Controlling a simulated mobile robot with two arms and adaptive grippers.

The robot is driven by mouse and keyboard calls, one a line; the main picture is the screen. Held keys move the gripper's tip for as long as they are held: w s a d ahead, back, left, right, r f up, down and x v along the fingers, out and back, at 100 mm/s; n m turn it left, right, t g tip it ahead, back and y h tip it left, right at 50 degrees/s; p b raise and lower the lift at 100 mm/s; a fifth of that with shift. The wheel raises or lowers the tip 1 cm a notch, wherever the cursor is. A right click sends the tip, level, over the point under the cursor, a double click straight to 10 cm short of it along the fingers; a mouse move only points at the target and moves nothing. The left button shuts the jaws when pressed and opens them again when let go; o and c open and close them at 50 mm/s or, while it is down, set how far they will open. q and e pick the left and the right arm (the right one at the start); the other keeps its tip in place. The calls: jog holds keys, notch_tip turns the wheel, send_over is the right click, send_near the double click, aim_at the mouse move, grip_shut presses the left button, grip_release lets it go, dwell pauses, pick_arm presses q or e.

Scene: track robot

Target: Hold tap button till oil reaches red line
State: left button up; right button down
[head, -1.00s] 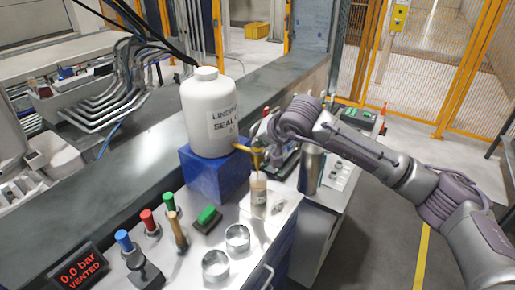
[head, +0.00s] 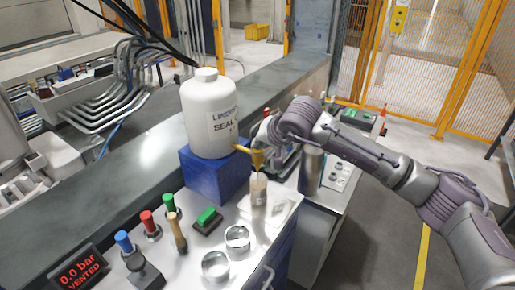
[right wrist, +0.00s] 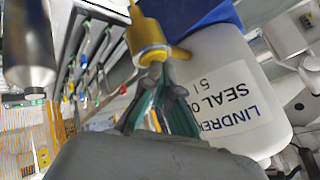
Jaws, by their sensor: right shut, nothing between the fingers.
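A white bottle (head: 209,113) labelled as seal oil stands upright on a blue block (head: 214,176). Its brass tap (head: 241,148) sticks out low on the right side. A clear cup (head: 259,198) with tan oil in it stands below the spout, and a thin stream falls into it. I cannot make out a red line on the cup. My right gripper (head: 264,136) is shut at the tap, partly hidden by its own wrist. In the right wrist view its closed fingertips (right wrist: 159,75) are against the brass tap (right wrist: 147,37), with nothing between them. My left gripper is out of view.
Two empty glass jars (head: 237,238) stand on the front of the bench, near a green button (head: 208,217) and several coloured handles. A display (head: 78,271) reads 0.0 bar, vented.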

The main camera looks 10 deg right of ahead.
jog(key=shift+r, duration=0.1)
dwell(0.3)
jog(key=shift+r, duration=0.75)
jog(key=shift+r, duration=0.1)
jog(key=shift+r+p, duration=1.15)
jog(key=shift+r, duration=1.3)
jog(key=shift+f, duration=0.1)
